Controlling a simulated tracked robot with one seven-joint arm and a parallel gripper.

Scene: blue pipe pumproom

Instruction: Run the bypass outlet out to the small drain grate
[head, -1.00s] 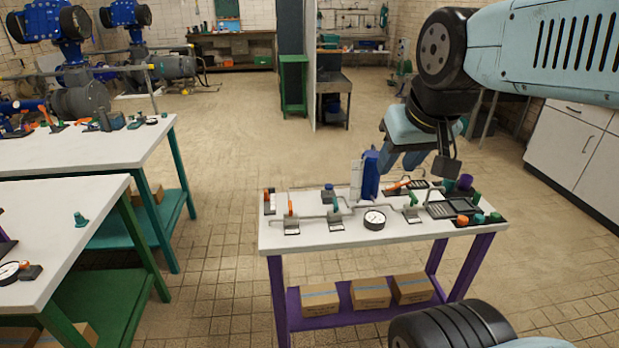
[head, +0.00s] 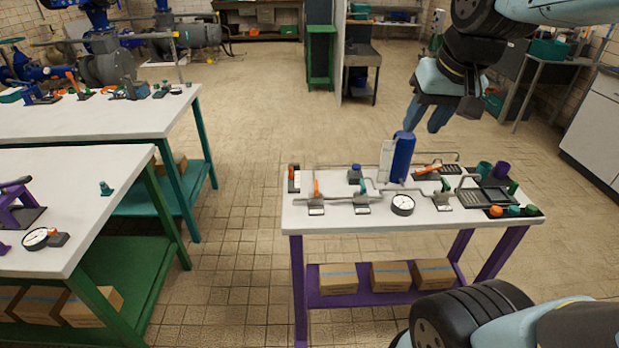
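A purple-legged table (head: 300,217) holds a small pipe rig. Its grey pipe run (head: 345,197) carries an orange-handled valve (head: 316,187) and teal-handled valves (head: 364,186). A bent grey pipe (head: 469,179), which looks like an outlet, stands at the right beside a dark grated tray (head: 487,198). A smaller dark grate (head: 470,184) seems to lie just behind it; the pipe's exact end over them is too small to tell.
A white block (head: 387,161) stands beside the blue cylinder. A round gauge (head: 402,205) lies at the front. Other tables (head: 90,200) stand left, with open floor between.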

